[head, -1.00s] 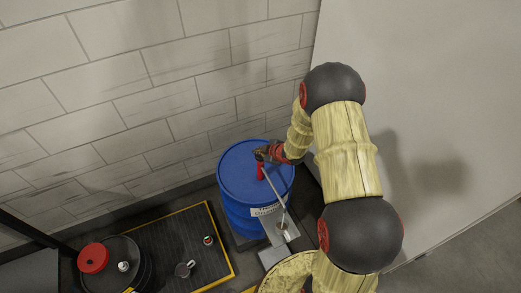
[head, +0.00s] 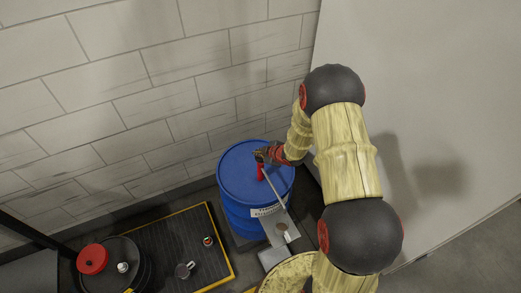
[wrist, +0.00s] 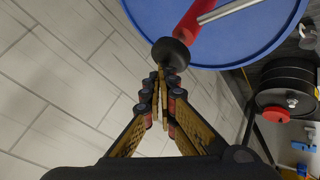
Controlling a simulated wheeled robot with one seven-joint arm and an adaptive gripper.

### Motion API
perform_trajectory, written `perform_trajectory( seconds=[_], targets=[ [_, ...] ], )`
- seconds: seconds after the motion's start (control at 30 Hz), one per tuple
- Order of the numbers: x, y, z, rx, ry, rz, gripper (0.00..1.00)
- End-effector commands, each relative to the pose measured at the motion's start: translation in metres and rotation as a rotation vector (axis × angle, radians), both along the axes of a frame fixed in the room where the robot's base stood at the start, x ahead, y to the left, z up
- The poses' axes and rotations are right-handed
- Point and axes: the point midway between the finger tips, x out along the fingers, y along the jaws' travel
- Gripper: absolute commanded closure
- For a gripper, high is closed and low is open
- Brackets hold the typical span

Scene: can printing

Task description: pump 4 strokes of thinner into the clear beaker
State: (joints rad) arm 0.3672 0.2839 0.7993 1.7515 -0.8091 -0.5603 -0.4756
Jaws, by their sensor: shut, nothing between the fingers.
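The blue drum (head: 238,177) stands by the wall with a label on its front. A red pump (head: 262,173) with a metal spout (head: 274,190) rises from its lid; the spout points down past the front rim. The pump's round black knob (wrist: 171,53) shows in the wrist view. My gripper (head: 263,155) is at the pump top; in the wrist view its fingertips (wrist: 165,75) are together, empty, right at the knob. I cannot tell whether they touch it. A small vessel, seemingly the clear beaker (head: 282,229), stands on a grey plate below the spout tip; its contents are unclear.
A dark, yellow-edged grate (head: 180,238) lies left of the drum with a small metal cup (head: 184,270) and a small dark item (head: 207,241) on it. A black drum with a red lid piece (head: 93,259) stands at the far left. A pale panel is on the right.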

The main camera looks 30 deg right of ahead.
Motion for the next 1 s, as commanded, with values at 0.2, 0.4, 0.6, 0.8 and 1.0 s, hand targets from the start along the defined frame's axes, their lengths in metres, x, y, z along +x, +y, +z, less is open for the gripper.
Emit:
perform_trajectory(
  seconds=[0.2,0.4,0.6,0.8,1.0],
  targets=[
    [-0.001,0.0,0.01,0.0,0.004,0.0,1.0],
    [-0.001,0.0,0.021,0.0,0.003,-0.001,1.0],
    [-0.001,0.0,0.033,0.0,0.002,0.001,1.0],
    [0.0,0.0,0.044,0.0,0.001,0.0,1.0],
    [0.0,0.0,0.055,0.0,0.0,0.0,1.0]
  ],
)
